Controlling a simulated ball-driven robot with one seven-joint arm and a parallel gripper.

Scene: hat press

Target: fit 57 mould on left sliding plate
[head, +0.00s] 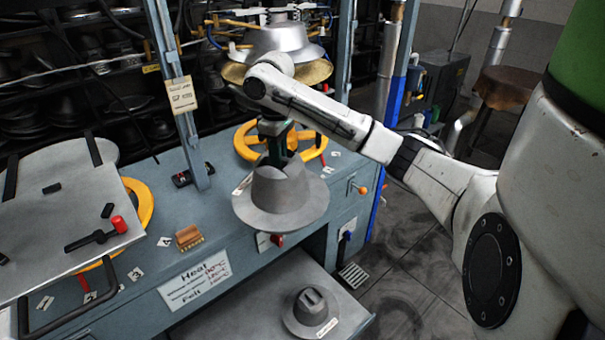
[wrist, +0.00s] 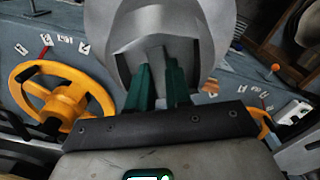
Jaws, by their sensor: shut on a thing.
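My gripper (head: 277,155), with dark green fingers, is shut on the top of a grey hat-shaped mould (head: 285,205) with a wide brim. It holds the mould upright in front of the press, above the bench's front edge. The mould fills the upper middle of the wrist view (wrist: 190,30), with the fingers on its crown. I can read no number on it. A light grey plate (head: 55,235), which looks like the left sliding plate, lies at the far left, apart from the mould. It carries a red-knobbed lever (head: 118,224) and black strips.
A smaller grey mould (head: 308,312) with an unreadable label stands on the low shelf (head: 225,320). Yellow handwheels (head: 245,140) sit on the bench behind the held mould and under the plate. A blue-grey post (head: 180,100) rises between plate and mould. A wooden brush (head: 188,237) lies on the bench.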

